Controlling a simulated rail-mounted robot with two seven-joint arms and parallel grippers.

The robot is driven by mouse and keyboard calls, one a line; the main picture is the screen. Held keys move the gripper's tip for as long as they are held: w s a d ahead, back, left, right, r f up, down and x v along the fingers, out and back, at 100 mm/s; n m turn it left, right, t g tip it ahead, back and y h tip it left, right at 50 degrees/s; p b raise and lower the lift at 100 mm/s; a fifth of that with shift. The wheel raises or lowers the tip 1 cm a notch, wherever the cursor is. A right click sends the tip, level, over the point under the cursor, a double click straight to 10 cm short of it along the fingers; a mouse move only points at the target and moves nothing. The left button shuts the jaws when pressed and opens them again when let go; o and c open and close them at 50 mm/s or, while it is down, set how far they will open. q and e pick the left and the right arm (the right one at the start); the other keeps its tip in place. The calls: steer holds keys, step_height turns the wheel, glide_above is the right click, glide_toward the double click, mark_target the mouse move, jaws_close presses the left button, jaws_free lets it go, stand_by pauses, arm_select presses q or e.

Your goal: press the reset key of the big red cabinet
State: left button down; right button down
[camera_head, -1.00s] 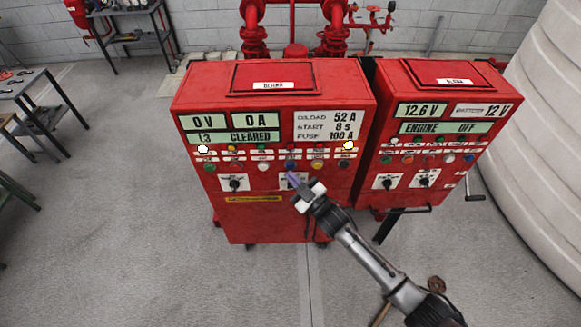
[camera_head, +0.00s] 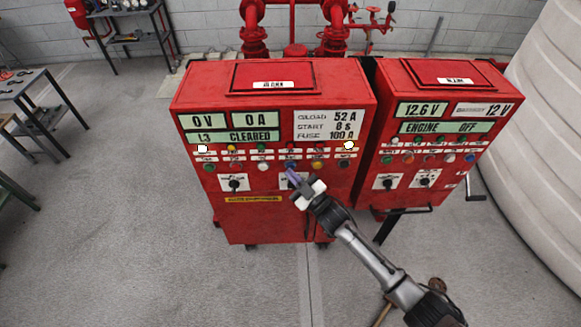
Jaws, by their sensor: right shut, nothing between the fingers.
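The big red cabinet (camera_head: 270,222) stands in the middle of the view, with displays, a row of lamps, a row of round keys and two rotary switches on its front. A blue key (camera_head: 290,165) sits near the middle of the key row; the small labels are too small to read, so I cannot tell which key is reset. My right gripper (camera_head: 291,173) is shut and empty, its tips just below the blue key and over the right rotary switch, which they partly hide. I cannot tell whether the tips touch the panel. My left gripper is not in view.
A smaller red cabinet (camera_head: 395,200) stands close on the right, with a crank handle at its side. A large white tank (camera_head: 545,150) is at the far right. Red pipes (camera_head: 255,38) rise behind.

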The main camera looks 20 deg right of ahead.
steer(key=shift+w, duration=0.15)
steer(key=shift+w+d, duration=0.15)
steer(key=shift+w, duration=0.1)
stand_by(0.4)
steer(key=shift+s, duration=0.15)
steer(key=shift+s+a+p, duration=0.25)
steer(key=shift+s+p, duration=0.1)
steer(key=shift+s, duration=0.3)
stand_by(0.3)
steer(key=s+p, duration=0.1)
steer(key=s+a+p, duration=0.1)
steer(key=s, duration=0.1)
steer(key=s+p, duration=0.1)
steer(key=shift+s+a, duration=0.35)
steer(key=shift+s, duration=0.05)
